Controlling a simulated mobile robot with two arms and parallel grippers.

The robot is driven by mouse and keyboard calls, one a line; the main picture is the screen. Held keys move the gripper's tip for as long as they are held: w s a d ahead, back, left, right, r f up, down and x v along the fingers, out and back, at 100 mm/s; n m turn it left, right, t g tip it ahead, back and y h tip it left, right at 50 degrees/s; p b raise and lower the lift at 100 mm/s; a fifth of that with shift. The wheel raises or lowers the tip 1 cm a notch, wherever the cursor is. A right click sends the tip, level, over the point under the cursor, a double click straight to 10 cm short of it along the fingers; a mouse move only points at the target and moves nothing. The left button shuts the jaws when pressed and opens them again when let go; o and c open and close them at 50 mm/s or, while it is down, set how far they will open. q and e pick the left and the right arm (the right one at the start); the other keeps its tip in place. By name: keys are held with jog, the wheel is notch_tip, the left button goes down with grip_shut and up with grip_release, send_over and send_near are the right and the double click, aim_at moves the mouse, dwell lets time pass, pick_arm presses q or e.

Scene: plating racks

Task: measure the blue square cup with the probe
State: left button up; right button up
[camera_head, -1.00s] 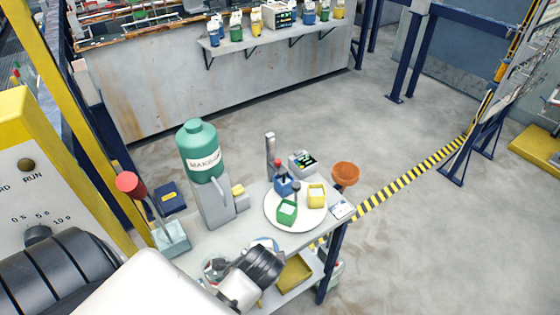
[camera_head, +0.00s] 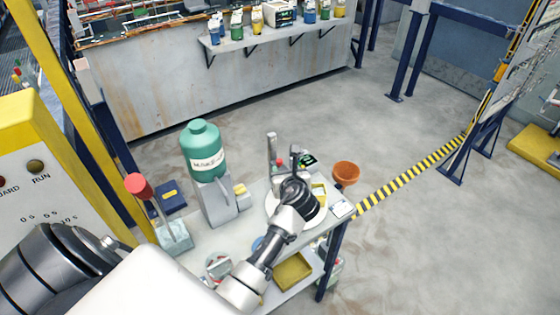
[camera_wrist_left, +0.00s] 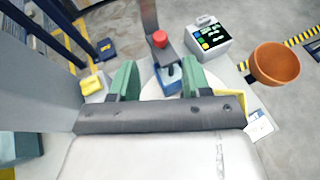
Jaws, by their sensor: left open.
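The blue square cup (camera_wrist_left: 166,82) stands near the grey metal post (camera_wrist_left: 150,22) in the left wrist view. Above it is a red knob (camera_wrist_left: 160,39) on a dark arm, with a thin stem running down towards the cup. This may be the probe, but I cannot tell for sure. My left gripper (camera_wrist_left: 160,79) is open, its two green fingers apart on either side of the cup in the picture. Contact is not visible. In the head view the left gripper (camera_head: 300,172) hides the blue and green cups. The yellow cup (camera_head: 319,189) shows partly beside it.
The white round plate (camera_head: 273,210) lies on the small table. A meter with a lit screen (camera_wrist_left: 207,41) and an orange bowl (camera_wrist_left: 275,65) stand right of the post. A green bottle (camera_head: 203,150) on a grey stand and a red-topped stick (camera_head: 137,184) are to the left.

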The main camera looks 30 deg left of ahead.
aim_at(280, 162)
pick_arm(q)
jog(key=x, duration=0.8)
jog(key=shift+w+a+f, duration=0.1)
